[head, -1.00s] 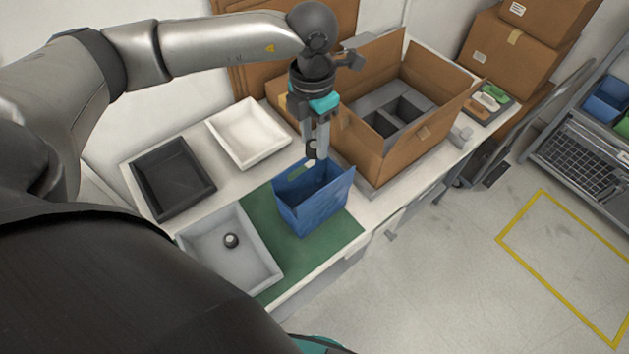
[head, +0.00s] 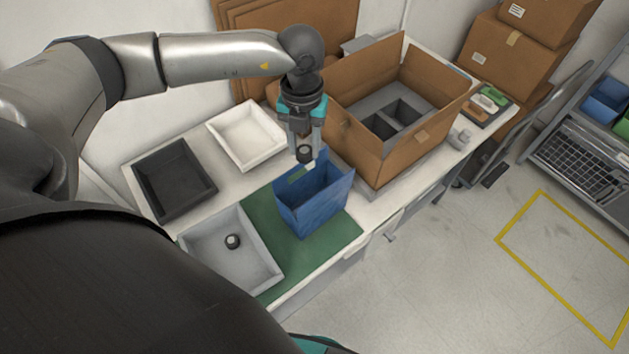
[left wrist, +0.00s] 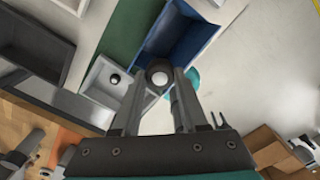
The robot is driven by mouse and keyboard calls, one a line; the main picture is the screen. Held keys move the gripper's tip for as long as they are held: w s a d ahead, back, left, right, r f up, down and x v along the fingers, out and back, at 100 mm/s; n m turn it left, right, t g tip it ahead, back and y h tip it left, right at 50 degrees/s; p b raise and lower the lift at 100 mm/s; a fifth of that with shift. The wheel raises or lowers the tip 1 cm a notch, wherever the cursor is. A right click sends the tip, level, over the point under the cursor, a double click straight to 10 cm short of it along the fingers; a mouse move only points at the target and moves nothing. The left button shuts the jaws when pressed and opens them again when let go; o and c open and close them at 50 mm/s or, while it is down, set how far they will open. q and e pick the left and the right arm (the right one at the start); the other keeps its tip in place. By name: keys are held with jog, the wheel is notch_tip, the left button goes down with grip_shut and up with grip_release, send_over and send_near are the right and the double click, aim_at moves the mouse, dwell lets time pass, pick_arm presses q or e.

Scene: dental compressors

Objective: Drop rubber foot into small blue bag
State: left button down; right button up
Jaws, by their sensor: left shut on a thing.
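My left gripper (head: 305,158) is shut on a dark round rubber foot (head: 305,153). It holds the foot over the back left edge of the small blue bag (head: 312,208), which stands upright and open on a green mat (head: 262,222). In the left wrist view the foot (left wrist: 159,73) shows a pale centre between the fingertips, with the blue bag (left wrist: 190,45) just beyond it. I cannot tell the exact height above the rim. A second rubber foot (head: 233,241) lies in the grey tray (head: 268,277). My right gripper is not in view.
A black tray (head: 205,199) and a white tray (head: 246,161) stand to the left of the bag. A large open cardboard box (head: 378,160) with a grey divided insert stands close behind and right. Some green mat is bare in front of the bag.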

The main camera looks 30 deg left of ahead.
pick_arm(q)
notch_tip(320, 180, down, 2)
jog(key=shift+f+b, duration=0.1)
jog(key=shift+b, duration=0.4)
jog(key=shift+c, duration=1.8)
grip_release()
jog(key=shift+r, duration=0.25)
notch_tip(320, 180, up, 15)
jog(key=b, duration=0.1)
